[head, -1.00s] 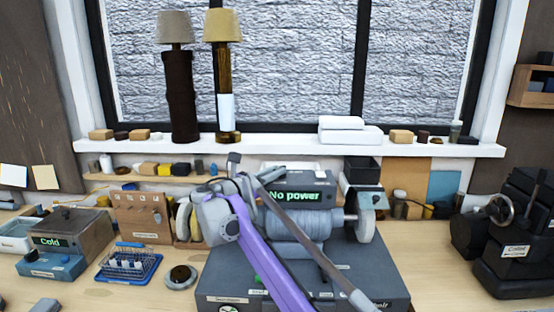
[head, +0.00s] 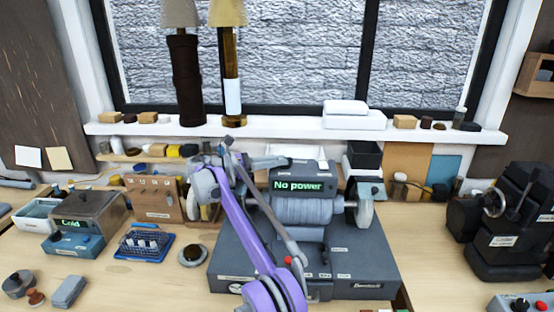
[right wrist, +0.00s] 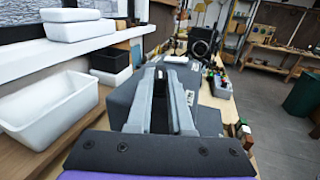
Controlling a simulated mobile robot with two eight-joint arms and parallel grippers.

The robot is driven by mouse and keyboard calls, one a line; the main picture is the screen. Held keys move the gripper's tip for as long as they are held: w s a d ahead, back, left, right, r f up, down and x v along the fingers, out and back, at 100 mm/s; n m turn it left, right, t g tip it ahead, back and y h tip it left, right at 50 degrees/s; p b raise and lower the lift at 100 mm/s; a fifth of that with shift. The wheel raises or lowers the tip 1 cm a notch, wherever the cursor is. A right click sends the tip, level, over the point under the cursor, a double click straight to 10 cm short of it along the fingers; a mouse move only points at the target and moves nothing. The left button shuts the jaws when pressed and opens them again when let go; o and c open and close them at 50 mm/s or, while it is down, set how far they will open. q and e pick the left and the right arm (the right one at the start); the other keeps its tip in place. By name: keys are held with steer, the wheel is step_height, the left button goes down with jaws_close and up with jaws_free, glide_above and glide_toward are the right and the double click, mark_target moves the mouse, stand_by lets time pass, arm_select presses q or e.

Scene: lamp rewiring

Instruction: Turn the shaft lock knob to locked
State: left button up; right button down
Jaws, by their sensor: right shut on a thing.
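The grey machine (head: 350,262) stands on the bench in the head view, with a ribbed grey drum (head: 302,211) on its shaft and a green "No power" display (head: 298,185). My right gripper (head: 283,161) points right, at the top left of the display. Its fingers also show in the right wrist view (right wrist: 165,88), in front of a dark grey housing. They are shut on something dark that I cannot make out. I cannot pick out the shaft lock knob; my arm hides the machine's left part. My left gripper is not in view.
Beside the machine on the left are a blue rack (head: 146,243), a round dish (head: 193,255) and a "Cold" unit (head: 88,218). A black machine (head: 505,235) stands at the right. Bench at front left is partly free.

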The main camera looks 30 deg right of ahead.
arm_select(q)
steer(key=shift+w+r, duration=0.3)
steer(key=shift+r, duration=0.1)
arm_select(e)
steer(key=shift+w+r+m+g, duration=0.1)
steer(key=shift+m+g, duration=0.2)
steer(key=shift+g, duration=0.1)
steer(key=c, duration=0.8)
jaws_free()
steer(key=shift+d, duration=0.1)
